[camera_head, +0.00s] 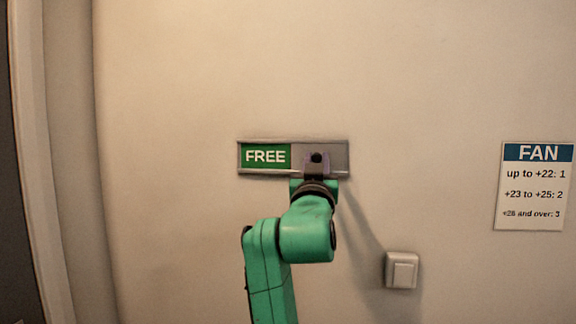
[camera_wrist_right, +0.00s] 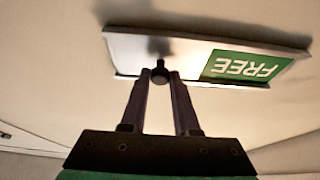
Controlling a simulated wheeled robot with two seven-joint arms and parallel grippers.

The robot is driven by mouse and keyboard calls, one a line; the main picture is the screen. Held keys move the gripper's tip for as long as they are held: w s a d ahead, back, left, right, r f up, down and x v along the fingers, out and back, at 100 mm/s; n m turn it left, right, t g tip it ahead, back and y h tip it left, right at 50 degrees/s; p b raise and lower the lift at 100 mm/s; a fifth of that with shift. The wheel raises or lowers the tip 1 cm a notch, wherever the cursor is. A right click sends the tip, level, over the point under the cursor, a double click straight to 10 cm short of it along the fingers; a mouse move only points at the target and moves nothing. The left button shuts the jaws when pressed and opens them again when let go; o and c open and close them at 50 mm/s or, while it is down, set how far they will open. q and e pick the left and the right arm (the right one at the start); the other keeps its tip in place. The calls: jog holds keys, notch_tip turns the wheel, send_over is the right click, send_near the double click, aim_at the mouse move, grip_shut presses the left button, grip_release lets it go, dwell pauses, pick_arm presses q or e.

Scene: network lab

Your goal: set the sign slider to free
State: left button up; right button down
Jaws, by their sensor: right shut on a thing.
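The sign (camera_head: 343,160) is a grey metal frame on the wall with a green FREE panel (camera_head: 265,156) showing at its left. The grey slider plate covers the right part of the frame. My right gripper (camera_head: 317,160) is at the slider's dark round knob (camera_wrist_right: 160,75) and shut on it. In the right wrist view the sign (camera_wrist_right: 140,48) appears upside down, with the green FREE panel (camera_wrist_right: 240,66) on the right and the knob between my two fingertips (camera_wrist_right: 160,80). My left gripper is not in view.
A light switch (camera_head: 402,270) is on the wall below and right of the sign. A FAN notice (camera_head: 534,186) hangs at the far right. A door frame or wall edge (camera_head: 50,160) runs down the left side.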

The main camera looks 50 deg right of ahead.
jog(key=c, duration=0.7)
grip_release()
jog(key=shift+s, duration=0.1)
jog(key=shift+o, duration=0.2)
jog(key=shift+s+d, duration=0.15)
jog(key=shift+a+f, duration=0.2)
jog(key=shift+a, duration=0.05)
jog(key=b+v, duration=0.5)
jog(key=v, duration=0.9)
